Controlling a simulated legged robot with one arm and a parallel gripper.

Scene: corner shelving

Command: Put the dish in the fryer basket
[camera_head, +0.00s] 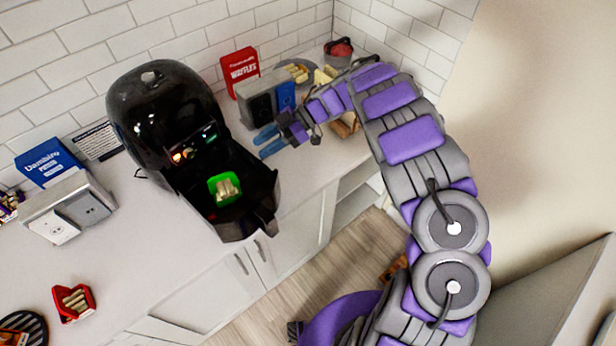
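The black air fryer (165,105) stands on the counter with its basket (262,190) pulled out. A green dish (213,188) holding pale stick-shaped food sits inside the basket. A red dish (73,301) with similar pale sticks stands on the counter at the lower left. My gripper (268,140) is to the right of the fryer, behind the basket in the picture. Its two blue fingers are apart with nothing visible between them. It is not touching either dish.
A grey outlet box (262,98) and a red waffles box (240,72) stand near my gripper. Another outlet box (70,208) and a blue box (48,162) are at the left. A round black object (22,328) lies at the lower left.

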